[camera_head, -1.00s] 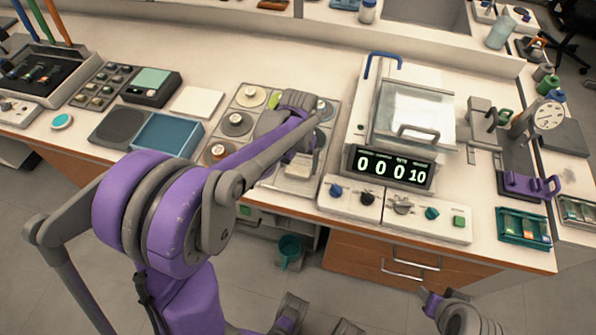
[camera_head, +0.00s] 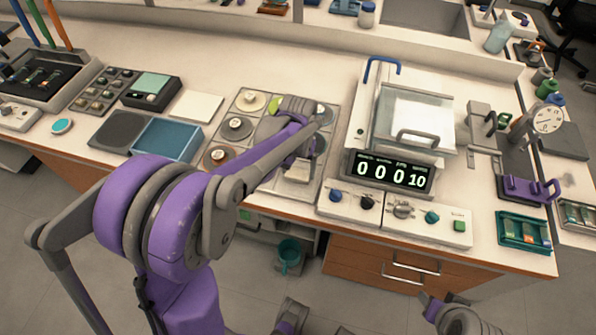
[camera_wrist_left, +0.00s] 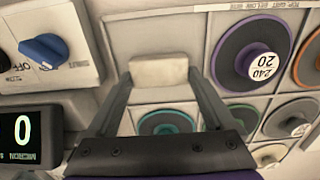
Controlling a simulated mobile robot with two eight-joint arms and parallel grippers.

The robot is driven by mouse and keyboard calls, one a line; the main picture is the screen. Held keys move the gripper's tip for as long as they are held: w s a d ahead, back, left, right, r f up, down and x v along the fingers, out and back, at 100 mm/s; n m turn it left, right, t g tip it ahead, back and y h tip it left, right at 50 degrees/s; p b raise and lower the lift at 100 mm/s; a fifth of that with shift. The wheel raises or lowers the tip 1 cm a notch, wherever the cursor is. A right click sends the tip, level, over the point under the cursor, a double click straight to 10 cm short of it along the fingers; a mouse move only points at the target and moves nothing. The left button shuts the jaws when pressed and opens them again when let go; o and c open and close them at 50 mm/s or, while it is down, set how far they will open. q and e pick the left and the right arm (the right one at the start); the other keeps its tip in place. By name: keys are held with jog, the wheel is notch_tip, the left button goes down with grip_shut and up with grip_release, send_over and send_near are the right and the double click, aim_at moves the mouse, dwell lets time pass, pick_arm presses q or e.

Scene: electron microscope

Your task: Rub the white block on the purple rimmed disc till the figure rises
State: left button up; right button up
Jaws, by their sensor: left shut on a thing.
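The white block (camera_wrist_left: 158,70) is held between the two fingers of my left gripper (camera_wrist_left: 159,78) in the left wrist view. The purple rimmed disc (camera_wrist_left: 253,50), labelled 240 and 20, lies to the right of the block and apart from it in that view. Whether the block touches the panel beneath it cannot be told. In the head view my left arm reaches over the disc panel (camera_head: 237,106) and hides part of it; I cannot make out the purple rim there. The figure display (camera_head: 392,173) shows 0 0 0 10. My right gripper (camera_head: 432,302) is at the lower right edge, clear of the bench.
Teal rimmed discs (camera_wrist_left: 168,123) and an orange rimmed disc (camera_wrist_left: 309,62) sit near the purple one. A knob panel (camera_head: 395,212) stands to the right of the discs, below a clear-lidded box (camera_head: 415,112). A blue tray (camera_head: 167,140) lies to the left.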

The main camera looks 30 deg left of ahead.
aim_at(297, 172)
pick_arm(q)
notch_tip(297, 172, up, 9)
jog(key=p, duration=0.1)
jog(key=s+a+f+n+p, duration=0.1)
jog(key=s+a+n, duration=0.35)
jog(key=a, duration=0.35)
jog(key=s+a+n+p, duration=0.1)
jog(key=s+a+n, duration=0.35)
jog(key=a, duration=0.35)
notch_tip(297, 172, down, 7)
jog(key=b, duration=0.5)
jog(key=shift+w+d+r, duration=0.1)
jog(key=shift+w+r, duration=0.05)
jog(key=shift+r, duration=0.05)
jog(key=shift+d, duration=0.1)
jog(key=shift+f, duration=0.1)
